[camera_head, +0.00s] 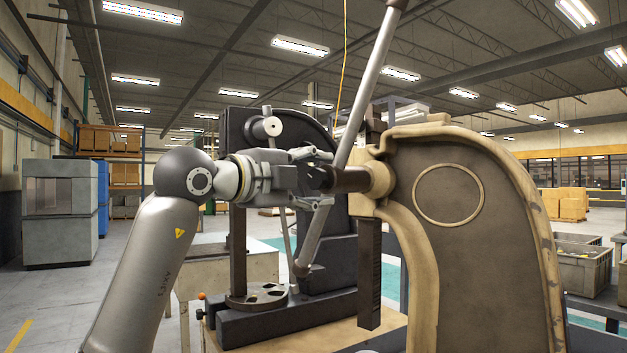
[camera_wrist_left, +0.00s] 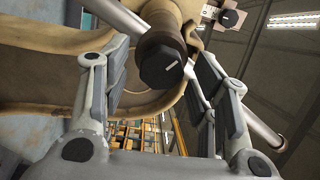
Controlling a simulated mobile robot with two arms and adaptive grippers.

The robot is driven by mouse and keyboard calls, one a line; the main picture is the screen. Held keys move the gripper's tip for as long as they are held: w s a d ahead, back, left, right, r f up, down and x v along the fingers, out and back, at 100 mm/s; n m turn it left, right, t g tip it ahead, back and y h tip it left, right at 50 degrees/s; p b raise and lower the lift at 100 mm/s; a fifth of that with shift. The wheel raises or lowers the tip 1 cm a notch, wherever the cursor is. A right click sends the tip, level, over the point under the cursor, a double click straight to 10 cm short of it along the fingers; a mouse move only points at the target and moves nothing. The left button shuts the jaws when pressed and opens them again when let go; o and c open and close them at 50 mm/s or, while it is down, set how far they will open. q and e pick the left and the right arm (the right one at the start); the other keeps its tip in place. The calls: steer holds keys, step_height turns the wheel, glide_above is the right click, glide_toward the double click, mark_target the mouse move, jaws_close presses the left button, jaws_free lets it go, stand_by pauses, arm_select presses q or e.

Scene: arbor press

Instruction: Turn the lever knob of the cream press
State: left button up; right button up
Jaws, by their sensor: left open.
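The cream press (camera_head: 470,200) fills the right of the head view, and part of its body (camera_wrist_left: 40,45) shows behind the fingers in the left wrist view. A long grey lever bar (camera_head: 365,100) runs steeply through its dark hub. The hub's dark end, which looks like the knob (camera_head: 330,179), points left toward my left gripper (camera_head: 318,178). In the left wrist view the dark knob (camera_wrist_left: 161,66) lies between the two open fingers (camera_wrist_left: 160,85), with gaps on both sides. My left gripper is open. I cannot tell how deep the knob sits between the fingers. My right gripper is not in view.
A dark press (camera_head: 270,130) with a round slotted plate (camera_head: 258,298) stands behind my left arm. A worktable (camera_head: 225,262) is behind it at left. Grey crates (camera_head: 582,268) stand at the far right. Open floor (camera_head: 50,300) lies at left.

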arm_select(q)
steer(key=v, duration=1.2)
steer(key=shift+w, duration=0.1)
